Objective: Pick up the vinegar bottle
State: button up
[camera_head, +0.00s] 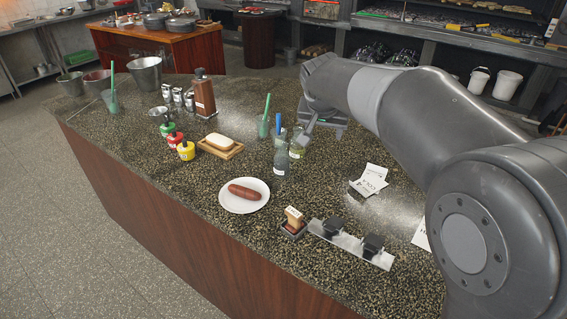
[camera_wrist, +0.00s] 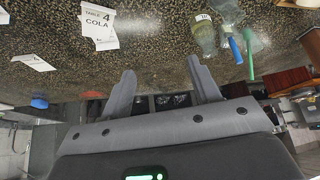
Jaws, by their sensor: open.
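A small clear grey bottle with a white label (camera_head: 281,162) stands upright on the dark speckled counter, right of the sausage plate; I take it for the vinegar bottle, though its label is too small to read. A labelled glass vessel, probably the same bottle, shows at the top of the wrist view (camera_wrist: 204,36), beyond the right finger. My gripper (camera_head: 309,128) is above the counter, just behind and right of the bottle in the head view. In the wrist view its two fingers (camera_wrist: 163,90) are apart with nothing between them.
A glass jar (camera_head: 297,150) stands close behind the bottle, with a blue-handled item and green-handled tool (camera_head: 265,126) beside it. Cards (camera_head: 371,177) lie right.

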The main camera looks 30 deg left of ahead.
send_near(282, 148)
jog(key=w+f, duration=0.1)
jog(key=w, duration=0.1)
jog(key=n, duration=0.1)
jog(key=shift+y, duration=0.3)
jog(key=x, duration=1.1)
jog(key=shift+a, duration=0.35)
jog(key=shift+s, duration=0.1)
grip_shut()
